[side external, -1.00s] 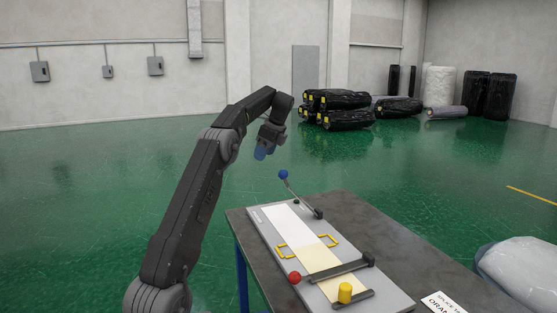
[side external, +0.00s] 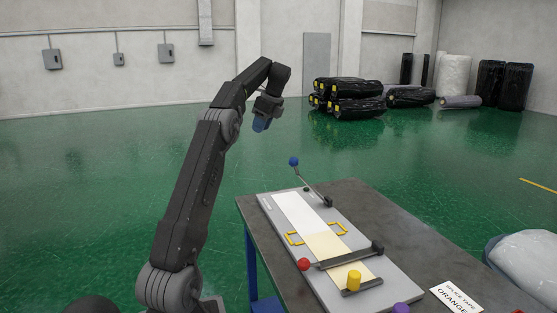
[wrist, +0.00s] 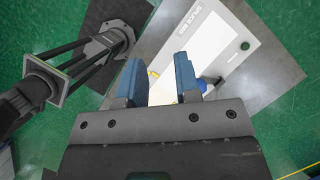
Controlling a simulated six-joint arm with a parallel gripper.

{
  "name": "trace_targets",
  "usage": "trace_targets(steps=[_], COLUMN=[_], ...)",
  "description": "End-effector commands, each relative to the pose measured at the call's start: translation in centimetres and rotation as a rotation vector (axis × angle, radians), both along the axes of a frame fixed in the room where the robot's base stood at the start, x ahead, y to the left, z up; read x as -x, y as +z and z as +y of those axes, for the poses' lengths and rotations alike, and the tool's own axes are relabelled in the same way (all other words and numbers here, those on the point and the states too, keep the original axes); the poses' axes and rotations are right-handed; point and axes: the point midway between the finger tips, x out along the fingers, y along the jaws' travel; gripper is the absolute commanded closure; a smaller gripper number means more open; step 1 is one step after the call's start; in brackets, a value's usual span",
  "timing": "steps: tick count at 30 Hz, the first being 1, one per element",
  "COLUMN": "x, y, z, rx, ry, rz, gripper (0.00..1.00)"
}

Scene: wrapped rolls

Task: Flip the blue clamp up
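The blue clamp is a thin arm on the far end of a grey board (side external: 368,250), with a blue ball knob (side external: 294,161) at its tip. Its arm (side external: 312,183) slants up from the pivot, with the knob held clear above the board. My gripper (side external: 261,125) hangs in the air above and left of the knob, apart from it. In the wrist view my blue-padded fingers (wrist: 160,78) are spread, with nothing between them. A bit of blue (wrist: 207,83), probably the knob, shows beside the right finger, partly hidden.
A second clamp with a red knob (side external: 304,264) lies flat across the board. Wrapped rolls (side external: 345,98) lie far behind.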

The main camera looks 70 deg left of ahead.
Motion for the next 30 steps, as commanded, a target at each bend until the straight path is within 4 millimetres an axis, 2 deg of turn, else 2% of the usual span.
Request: trace_targets(steps=[1,9,11,23,30], x=[0.0,-0.1,0.0,-2.6,-5.2], y=[0.7,2.7,3.0,1.5,0.4], z=[0.0,0.0,0.0,2.4,3.7], rx=[-0.002,-0.001,-0.001,-0.222,-0.357], ry=[0.001,-0.001,0.001,0.241,0.482], rz=[-0.003,-0.001,-0.003,-0.249,-0.551], gripper=[0.75,1.0,1.0,1.0,1.0])
